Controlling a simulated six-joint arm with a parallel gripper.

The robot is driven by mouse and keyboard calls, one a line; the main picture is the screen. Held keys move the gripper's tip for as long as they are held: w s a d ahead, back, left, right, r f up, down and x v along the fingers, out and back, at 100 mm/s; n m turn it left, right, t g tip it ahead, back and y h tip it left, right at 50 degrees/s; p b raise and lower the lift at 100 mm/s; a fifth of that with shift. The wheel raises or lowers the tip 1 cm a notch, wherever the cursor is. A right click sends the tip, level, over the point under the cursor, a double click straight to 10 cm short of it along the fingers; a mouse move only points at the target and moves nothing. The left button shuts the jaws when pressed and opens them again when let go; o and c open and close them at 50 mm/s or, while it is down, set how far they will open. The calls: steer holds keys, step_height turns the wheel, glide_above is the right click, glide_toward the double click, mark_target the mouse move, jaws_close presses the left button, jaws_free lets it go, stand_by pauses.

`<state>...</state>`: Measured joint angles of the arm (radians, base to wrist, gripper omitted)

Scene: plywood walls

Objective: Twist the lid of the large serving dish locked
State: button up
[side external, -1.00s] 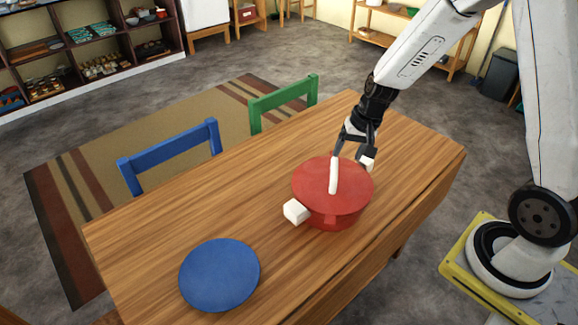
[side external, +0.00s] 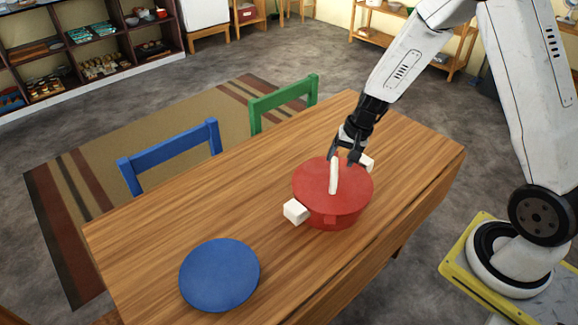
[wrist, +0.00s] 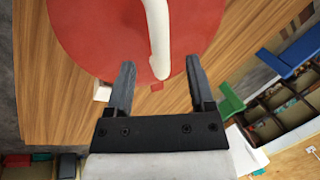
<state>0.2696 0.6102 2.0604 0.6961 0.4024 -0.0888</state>
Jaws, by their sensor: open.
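The large serving dish (side external: 340,221) is red and round, with white block handles (side external: 295,211) on its sides. Its red lid (side external: 312,181) sits on top and has a raised white bar handle (side external: 334,176). In the wrist view the lid (wrist: 95,35) fills the top, and the bar handle (wrist: 158,40) ends between my fingertips. My gripper (side external: 346,157) is at the far end of the bar handle, above the lid's far edge. In the wrist view my gripper (wrist: 160,70) is open, with one finger on each side of the bar's end and gaps between.
A blue round plate (side external: 219,275) lies on the wooden table (side external: 150,235) at the front left. A blue chair (side external: 170,145) and a green chair (side external: 283,98) stand at the table's far side. The table between plate and dish is clear.

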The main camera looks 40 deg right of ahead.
mark_target(336, 167)
steer(key=shift+x, duration=2.4)
steer(key=shift+c, duration=0.2)
jaws_close()
steer(key=shift+m+t+h, duration=0.3)
steer(key=shift+m+h, duration=0.1)
steer(key=shift+m, duration=1)
